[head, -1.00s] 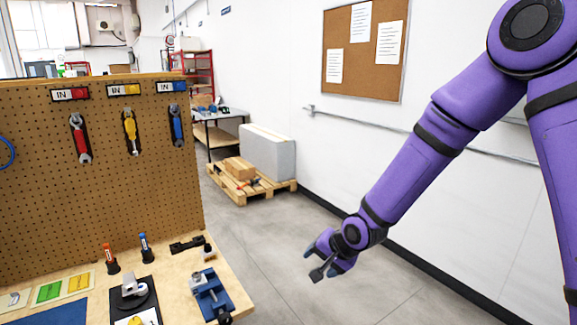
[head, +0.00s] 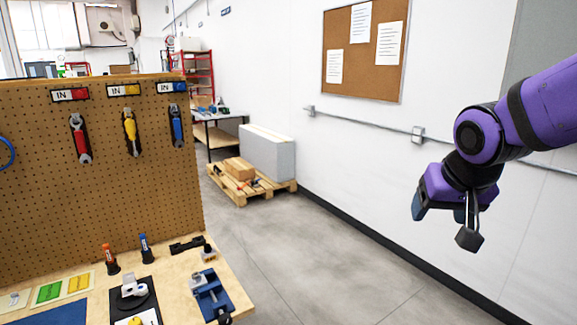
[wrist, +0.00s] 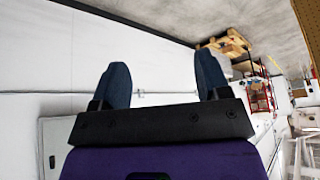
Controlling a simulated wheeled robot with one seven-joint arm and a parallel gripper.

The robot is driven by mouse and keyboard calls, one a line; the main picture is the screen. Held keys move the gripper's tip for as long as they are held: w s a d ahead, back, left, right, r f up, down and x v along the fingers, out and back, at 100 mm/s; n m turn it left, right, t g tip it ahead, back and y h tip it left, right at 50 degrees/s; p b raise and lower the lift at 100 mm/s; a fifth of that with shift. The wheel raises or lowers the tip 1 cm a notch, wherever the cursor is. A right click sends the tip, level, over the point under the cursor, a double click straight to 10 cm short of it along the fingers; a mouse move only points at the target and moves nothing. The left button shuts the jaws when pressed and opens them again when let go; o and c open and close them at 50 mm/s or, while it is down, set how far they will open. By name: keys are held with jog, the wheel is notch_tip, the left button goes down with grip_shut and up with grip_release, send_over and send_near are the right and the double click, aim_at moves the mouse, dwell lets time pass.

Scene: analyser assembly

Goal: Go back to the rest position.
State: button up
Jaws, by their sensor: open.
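My gripper (head: 443,212) hangs in the air at the right of the head view, in front of the white wall and well to the right of the workbench. In the wrist view its two dark fingers (wrist: 160,85) stand wide apart with nothing between them. The purple arm reaches in from the right edge of the head view.
The workbench (head: 233,292) at lower left carries a blue vise (head: 211,296), two small marker-like items and a pegboard (head: 60,185) with wrenches. A pallet (head: 250,190) with boxes stands on the floor behind. The floor between bench and wall is clear.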

jog(key=s+d+r, duration=0.2)
jog(key=s, duration=0.5)
jog(key=s+d+r+n, duration=0.1)
jog(key=s+d+r, duration=0.1)
jog(key=s, duration=0.5)
jog(key=shift+s+d+r+n, duration=0.15)
jog(key=shift+s+r+n, duration=0.2)
jog(key=shift+r, duration=0.15)
